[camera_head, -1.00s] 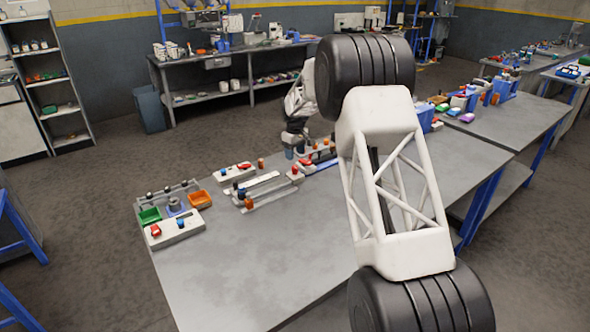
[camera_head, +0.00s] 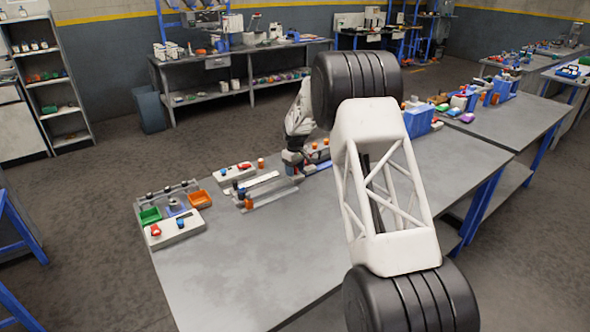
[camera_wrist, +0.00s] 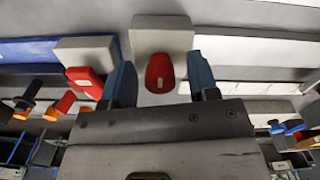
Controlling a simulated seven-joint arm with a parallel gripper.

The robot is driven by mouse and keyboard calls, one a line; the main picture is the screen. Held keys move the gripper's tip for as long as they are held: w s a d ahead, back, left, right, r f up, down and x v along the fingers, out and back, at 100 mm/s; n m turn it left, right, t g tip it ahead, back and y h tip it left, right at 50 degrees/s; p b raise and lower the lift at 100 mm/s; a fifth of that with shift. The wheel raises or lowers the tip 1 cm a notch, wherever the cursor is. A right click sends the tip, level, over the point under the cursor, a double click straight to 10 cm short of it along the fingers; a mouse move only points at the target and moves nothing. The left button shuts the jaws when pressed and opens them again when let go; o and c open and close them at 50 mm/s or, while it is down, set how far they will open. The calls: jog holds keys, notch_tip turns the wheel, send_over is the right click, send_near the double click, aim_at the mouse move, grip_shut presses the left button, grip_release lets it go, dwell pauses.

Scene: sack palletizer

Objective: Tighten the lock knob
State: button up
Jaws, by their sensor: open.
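A red knob (camera_wrist: 160,72) on a pale grey block (camera_wrist: 162,38) lies between the two blue fingers of my gripper (camera_wrist: 160,60) in the wrist view. My gripper is open, with a gap visible on both sides of the knob. A second red knob (camera_wrist: 86,82), by a grey block (camera_wrist: 88,52) on a blue rail (camera_wrist: 25,52), is left of the left finger. In the head view my gripper (camera_head: 291,170) is low over the right end of a grey rail fixture (camera_head: 268,196) and hides the knob there. Neither view labels the lock knob.
A pale panel (camera_head: 178,230) with red and blue knobs stands at the table's left, by green (camera_head: 150,216) and orange (camera_head: 199,199) bins. Blue fixtures (camera_head: 418,122) stand to the right of my arm. The front of the grey table (camera_head: 260,265) is clear.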

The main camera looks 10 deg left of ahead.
jog(key=c, duration=0.9)
jog(key=shift+m, duration=0.4)
jog(key=m, duration=1)
jog(key=shift+m, duration=0.4)
jog(key=m, duration=0.4)
jog(key=shift+a, duration=0.1)
jog(key=shift+m, duration=0.3)
